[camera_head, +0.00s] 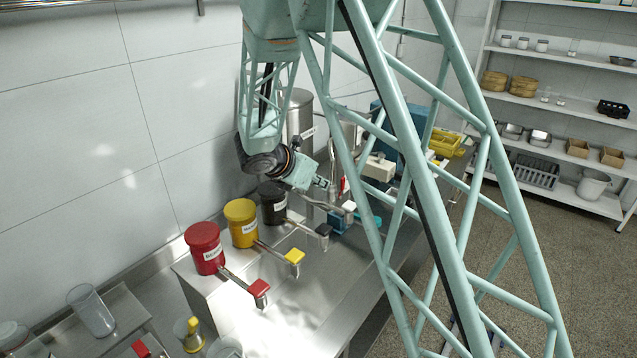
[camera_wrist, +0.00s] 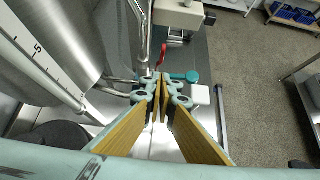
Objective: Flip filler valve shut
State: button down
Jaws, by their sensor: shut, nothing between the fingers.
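My gripper (camera_head: 322,184) is shut and empty, above the bench by the steel tank (camera_head: 300,115). In the wrist view its fingertips (camera_wrist: 161,78) meet close to a teal handle-like part (camera_wrist: 188,77) and a white block (camera_wrist: 200,94); I cannot tell whether they touch. The white block (camera_head: 349,207) shows at the end of a spout in the head view, with teal (camera_head: 373,221) beside it. A red lever (camera_wrist: 163,53) stands beyond the fingertips. No label marks the filler valve, so I cannot tell which part it is.
Red (camera_head: 205,247), yellow (camera_head: 241,222) and black (camera_head: 272,202) pots with spouts line the bench. A graduated steel vessel (camera_wrist: 50,45) is close on the left in the wrist view. Shelves (camera_head: 560,115) stand at the right. My arm hides part of the bench.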

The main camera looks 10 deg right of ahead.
aim_at(343, 184)
jog(key=w+d+f+p, duration=0.1)
jog(key=w+d+f, duration=0.2)
jog(key=w+d, duration=0.2)
jog(key=shift+w+d+f, duration=0.2)
jog(key=shift+w+d, duration=0.1)
jog(key=shift+d, duration=0.1)
